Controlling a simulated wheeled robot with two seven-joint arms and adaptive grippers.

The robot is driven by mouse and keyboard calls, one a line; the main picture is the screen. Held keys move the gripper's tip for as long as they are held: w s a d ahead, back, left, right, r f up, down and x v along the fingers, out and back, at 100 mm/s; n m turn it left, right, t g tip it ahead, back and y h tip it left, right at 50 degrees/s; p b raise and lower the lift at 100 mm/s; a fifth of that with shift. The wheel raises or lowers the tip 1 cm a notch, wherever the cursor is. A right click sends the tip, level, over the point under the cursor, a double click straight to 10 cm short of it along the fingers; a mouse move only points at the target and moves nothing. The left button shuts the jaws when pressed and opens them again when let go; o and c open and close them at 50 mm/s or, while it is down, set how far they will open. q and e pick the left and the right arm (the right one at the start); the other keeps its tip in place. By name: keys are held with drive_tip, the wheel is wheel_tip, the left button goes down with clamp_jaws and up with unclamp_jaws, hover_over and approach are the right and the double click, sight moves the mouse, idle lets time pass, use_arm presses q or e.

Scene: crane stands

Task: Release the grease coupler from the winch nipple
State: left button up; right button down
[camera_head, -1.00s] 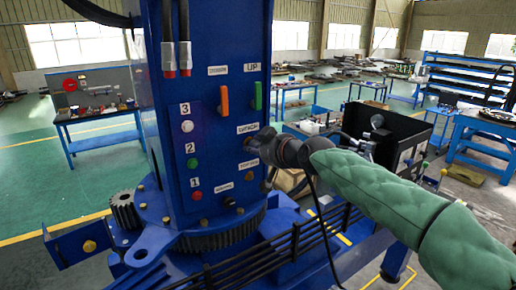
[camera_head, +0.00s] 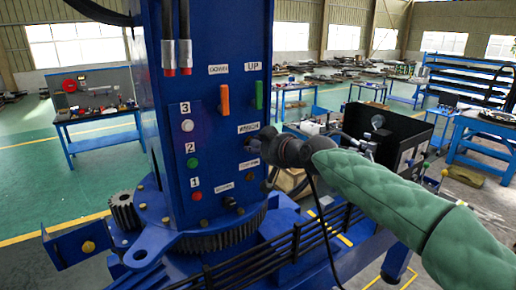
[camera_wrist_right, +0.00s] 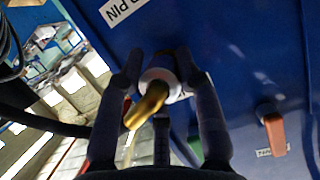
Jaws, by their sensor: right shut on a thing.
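My right gripper (camera_head: 262,152) is at the face of the blue crane column, just below the WINCH label (camera_head: 248,128). In the right wrist view its dark fingers (camera_wrist_right: 164,85) are shut around the grease coupler (camera_wrist_right: 150,105), a pale ring with a brass-coloured part. The coupler points at the blue panel. The winch nipple is hidden behind the coupler and fingers, so I cannot tell whether they are joined. A thin black hose (camera_head: 322,215) hangs below the gripper. My left gripper is not in view.
Left of the gripper, the panel has an orange handle (camera_head: 224,99), a green handle (camera_head: 258,95) and numbered buttons (camera_head: 193,163). Black rails (camera_head: 270,250) run beneath my right arm. A black box (camera_head: 400,130) stands behind it.

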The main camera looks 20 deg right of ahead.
drive_tip(key=shift+s+d+r, duration=0.1)
drive_tip(key=shift+s+r, duration=0.05)
drive_tip(key=shift+r, duration=0.35)
drive_tip(key=shift+s, duration=0.35)
drive_tip(key=shift+s+f+b, duration=0.3)
drive_tip(key=shift+s+b, duration=0.25)
drive_tip(key=shift+s, duration=0.05)
drive_tip(key=shift+s+d+b, duration=0.15)
drive_tip(key=shift+s+b, duration=0.4)
drive_tip(key=shift+s, duration=0.55)
drive_tip(key=shift+f, duration=0.1)
